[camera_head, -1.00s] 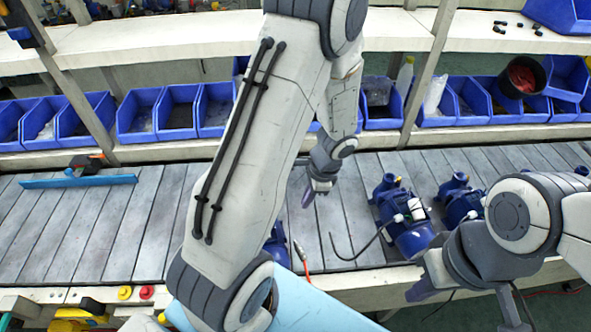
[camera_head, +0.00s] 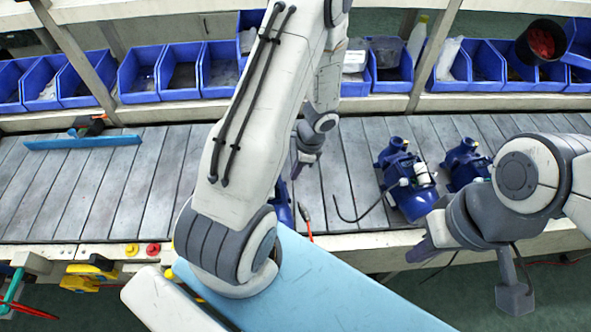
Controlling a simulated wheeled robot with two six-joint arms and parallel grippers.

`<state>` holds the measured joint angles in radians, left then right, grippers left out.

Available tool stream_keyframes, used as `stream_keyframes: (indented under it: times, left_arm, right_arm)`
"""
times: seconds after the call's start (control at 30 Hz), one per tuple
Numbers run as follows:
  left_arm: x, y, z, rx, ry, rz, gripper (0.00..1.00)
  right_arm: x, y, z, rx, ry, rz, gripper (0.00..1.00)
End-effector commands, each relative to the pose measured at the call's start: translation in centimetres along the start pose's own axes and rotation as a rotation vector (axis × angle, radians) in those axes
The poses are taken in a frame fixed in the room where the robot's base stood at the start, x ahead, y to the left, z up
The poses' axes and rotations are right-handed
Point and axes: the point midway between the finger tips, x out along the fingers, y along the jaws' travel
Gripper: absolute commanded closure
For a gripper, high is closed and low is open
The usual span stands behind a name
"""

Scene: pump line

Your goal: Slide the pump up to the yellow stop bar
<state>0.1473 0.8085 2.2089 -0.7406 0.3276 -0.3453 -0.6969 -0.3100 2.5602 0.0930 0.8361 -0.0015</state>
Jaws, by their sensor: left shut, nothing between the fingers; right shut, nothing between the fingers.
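A blue pump (camera_head: 413,200) with a white box and a black cable stands on the slatted conveyor (camera_head: 345,175), right of centre. A second blue pump (camera_head: 462,166) stands to its right. Another blue body (camera_head: 282,206) is mostly hidden behind my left arm. My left gripper (camera_head: 297,170) points down over the conveyor, left of the pumps, shut and apart from the two pumps on the right. My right gripper (camera_head: 422,253) is shut and empty at the conveyor's front edge, just below the nearer pump. I cannot make out a yellow stop bar; my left arm covers part of the conveyor.
A blue bar (camera_head: 82,142) lies across the conveyor's far left. Blue bins (camera_head: 180,72) line the shelf behind. A red button (camera_head: 153,249) and a yellow one (camera_head: 132,250) sit on the front rail.

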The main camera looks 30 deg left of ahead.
Motion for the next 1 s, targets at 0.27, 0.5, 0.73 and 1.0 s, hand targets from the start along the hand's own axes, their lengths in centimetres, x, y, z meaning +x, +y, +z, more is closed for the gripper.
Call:
stream_keyframes:
  times: [0.27, 0.5, 0.73, 1.0]
  left_arm:
    - [3.9, 0.0, -1.0, 0.0, 0.0, 0.0, 1.0]
    - [6.7, 0.0, -1.7, 0.0, 0.0, 0.0, 1.0]
    - [9.3, 0.0, -2.4, 0.0, 0.0, 0.0, 1.0]
    - [10.8, 0.0, -2.8, -0.001, 0.0, 0.0, 1.0]
  right_arm:
    - [3.6, 0.3, 0.2, 0.005, 0.0, 0.0, 1.0]
    - [6.5, 0.5, 0.3, 0.003, 0.0, 0.0, 1.0]
    - [9.1, 0.7, 0.5, 0.002, 0.0, 0.0, 1.0]
    - [10.5, 0.8, 0.6, 0.001, 0.0, 0.0, 1.0]
